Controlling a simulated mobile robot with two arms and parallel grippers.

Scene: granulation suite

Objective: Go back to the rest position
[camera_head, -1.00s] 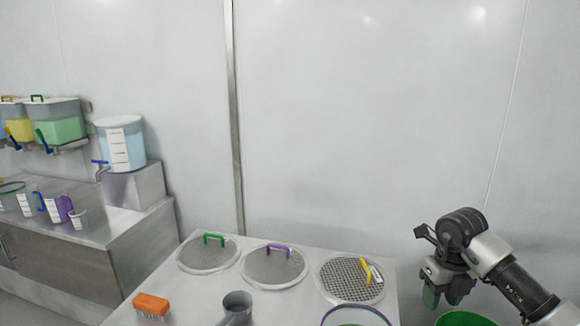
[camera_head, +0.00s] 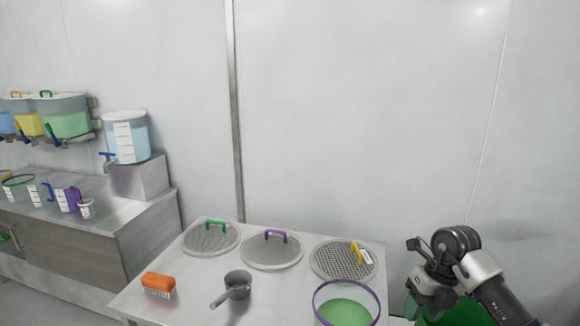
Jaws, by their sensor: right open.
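My right gripper (camera_head: 425,300) hangs at the lower right, fingers pointing down, just off the right edge of the steel table (camera_head: 205,287). It is open and I see nothing held in it. Part of the fingers runs close to the bottom of the picture, in front of a green thing (camera_head: 468,312) that is mostly hidden. My left gripper does not show.
On the table are three round mesh sieves with a green (camera_head: 209,240), a purple (camera_head: 271,252) and a yellow handle (camera_head: 342,262). An orange brush (camera_head: 158,284), a grey scoop (camera_head: 236,286) and a purple-rimmed bowl of green material (camera_head: 346,308) stand in front. A left counter (camera_head: 150,222) holds containers.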

